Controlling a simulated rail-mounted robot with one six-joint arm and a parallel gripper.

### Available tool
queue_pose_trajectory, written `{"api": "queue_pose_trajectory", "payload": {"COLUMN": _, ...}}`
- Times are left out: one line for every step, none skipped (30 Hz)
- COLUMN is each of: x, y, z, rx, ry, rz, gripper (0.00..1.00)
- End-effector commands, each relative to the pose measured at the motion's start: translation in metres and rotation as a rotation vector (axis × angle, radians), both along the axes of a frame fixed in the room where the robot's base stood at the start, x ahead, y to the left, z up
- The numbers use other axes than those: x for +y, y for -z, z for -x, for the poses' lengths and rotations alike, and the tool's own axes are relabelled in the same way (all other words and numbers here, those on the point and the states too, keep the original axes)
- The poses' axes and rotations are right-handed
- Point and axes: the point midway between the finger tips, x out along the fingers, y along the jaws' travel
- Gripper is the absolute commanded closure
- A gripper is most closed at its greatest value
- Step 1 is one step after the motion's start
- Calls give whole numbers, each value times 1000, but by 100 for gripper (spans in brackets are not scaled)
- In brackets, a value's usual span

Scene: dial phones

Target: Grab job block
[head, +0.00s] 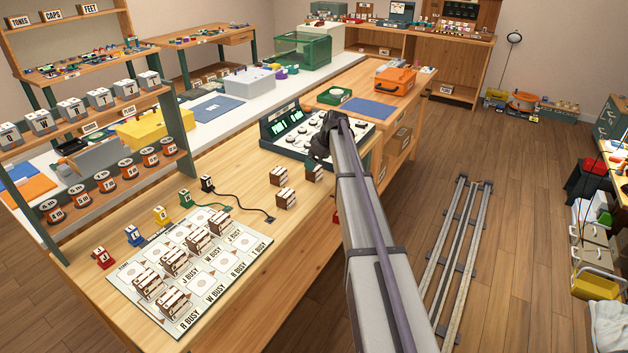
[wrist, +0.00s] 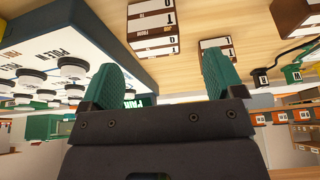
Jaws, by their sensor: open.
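Loose brown job blocks with white lettered faces stand on the wooden bench; in the head view one block (head: 285,199) is at the front, another (head: 280,176) behind it, and a third (head: 314,173) is beside my arm. The wrist view shows a block (wrist: 153,28) at the top, another (wrist: 216,48) partly behind the right finger, and part of a third (wrist: 297,14) at the top right. My gripper (head: 322,148) is over the bench by the dial console; its teal fingers (wrist: 165,78) are apart with nothing between them. The fingertips are hard to see in the head view.
The dial console (head: 290,130) with round knobs is close to my gripper, at left in the wrist view (wrist: 45,75). A board (head: 228,258) marked BUSY carries several blocks. Small coloured pegs and a black cable (head: 240,198) lie nearby.

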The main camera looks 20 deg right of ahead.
Motion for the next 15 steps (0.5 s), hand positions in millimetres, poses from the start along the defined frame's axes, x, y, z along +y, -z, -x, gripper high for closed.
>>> {"api": "queue_pose_trajectory", "payload": {"x": 2, "y": 18, "z": -4, "rx": 0, "ry": -1, "rz": 0, "gripper": 13}}
{"api": "queue_pose_trajectory", "payload": {"x": 3, "y": 20, "z": -5, "rx": 0, "ry": -1, "rz": 0, "gripper": 13}}
{"api": "queue_pose_trajectory", "payload": {"x": 3, "y": 20, "z": -6, "rx": 0, "ry": 0, "rz": 0, "gripper": 13}}
{"api": "queue_pose_trajectory", "payload": {"x": 3, "y": 19, "z": -6, "rx": 0, "ry": 0, "rz": 0, "gripper": 13}}
{"api": "queue_pose_trajectory", "payload": {"x": 4, "y": 18, "z": -6, "rx": 0, "ry": 1, "rz": 0, "gripper": 13}}
{"api": "queue_pose_trajectory", "payload": {"x": 4, "y": 18, "z": -6, "rx": 1, "ry": 1, "rz": 0, "gripper": 13}}
{"api": "queue_pose_trajectory", "payload": {"x": 4, "y": 20, "z": -7, "rx": 1, "ry": 1, "rz": 0, "gripper": 13}}
{"api": "queue_pose_trajectory", "payload": {"x": 4, "y": 24, "z": -8, "rx": 1, "ry": 1, "rz": 0, "gripper": 13}}
{"api": "queue_pose_trajectory", "payload": {"x": 4, "y": 31, "z": -10, "rx": 1, "ry": 1, "rz": 0, "gripper": 13}}
{"api": "queue_pose_trajectory", "payload": {"x": 4, "y": 38, "z": -12, "rx": 1, "ry": 1, "rz": 0, "gripper": 13}}
{"api": "queue_pose_trajectory", "payload": {"x": 5, "y": 44, "z": -14, "rx": 1, "ry": 1, "rz": 0, "gripper": 13}}
{"api": "queue_pose_trajectory", "payload": {"x": 5, "y": 53, "z": -17, "rx": 1, "ry": 2, "rz": 0, "gripper": 13}}
{"api": "queue_pose_trajectory", "payload": {"x": 6, "y": 59, "z": -19, "rx": 1, "ry": 2, "rz": 0, "gripper": 13}}
{"api": "queue_pose_trajectory", "payload": {"x": 7, "y": 64, "z": -21, "rx": 1, "ry": 2, "rz": 0, "gripper": 13}}
{"api": "queue_pose_trajectory", "payload": {"x": 8, "y": 68, "z": -23, "rx": 1, "ry": 2, "rz": 0, "gripper": 13}}
